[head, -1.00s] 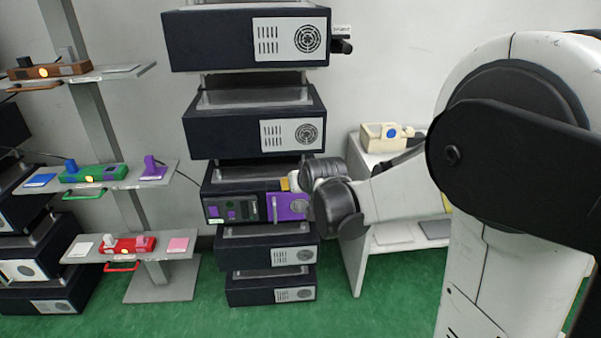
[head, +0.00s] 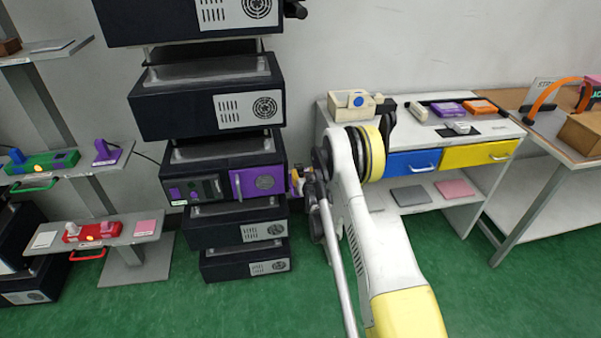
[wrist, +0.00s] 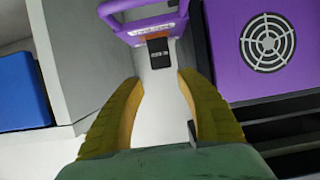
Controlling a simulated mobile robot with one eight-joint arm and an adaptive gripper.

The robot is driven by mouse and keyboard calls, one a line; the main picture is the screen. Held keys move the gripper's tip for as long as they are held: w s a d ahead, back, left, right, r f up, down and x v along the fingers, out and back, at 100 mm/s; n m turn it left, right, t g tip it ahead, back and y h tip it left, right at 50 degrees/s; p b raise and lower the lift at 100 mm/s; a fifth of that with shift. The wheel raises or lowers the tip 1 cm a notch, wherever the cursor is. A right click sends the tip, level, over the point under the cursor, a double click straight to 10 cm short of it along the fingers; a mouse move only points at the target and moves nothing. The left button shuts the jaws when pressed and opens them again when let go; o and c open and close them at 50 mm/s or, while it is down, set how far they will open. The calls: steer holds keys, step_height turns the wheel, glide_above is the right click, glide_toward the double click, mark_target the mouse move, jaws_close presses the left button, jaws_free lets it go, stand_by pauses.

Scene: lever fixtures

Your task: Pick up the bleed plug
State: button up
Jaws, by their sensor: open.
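In the wrist view, a black block with a small label (wrist: 159,54) sits ahead of my fingertips, under an orange strip and a purple handle-shaped part (wrist: 143,28). The labels are too small to read, so I cannot tell for sure which part is the bleed plug. My gripper (wrist: 160,77) is open, with its yellow fingers apart and nothing between the tips. The block is beyond the tips and apart from them. In the head view, my gripper (head: 298,182) is small, beside the right side of the purple-fronted unit (head: 258,181), and partly hidden by my arm.
A purple vent panel (wrist: 264,42) is close on the right in the wrist view; a blue drawer front (wrist: 22,92) is on the left. In the head view, dark units are stacked, and a white bench (head: 485,129) with blue (head: 412,162) and yellow (head: 480,154) drawers stands right of my arm.

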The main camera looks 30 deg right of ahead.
mark_target(300, 169)
steer(key=x, duration=0.3)
steer(key=shift+a+f+b, duration=0.1)
steer(key=shift+f+b, duration=0.05)
steer(key=shift+b, duration=0.25)
steer(key=b+x, duration=0.2)
steer(key=x, duration=0.2)
steer(key=shift+w+f+b, duration=0.25)
steer(key=shift+f+b, duration=0.05)
steer(key=shift+w, duration=0.15)
steer(key=shift+r, duration=0.1)
jaws_close()
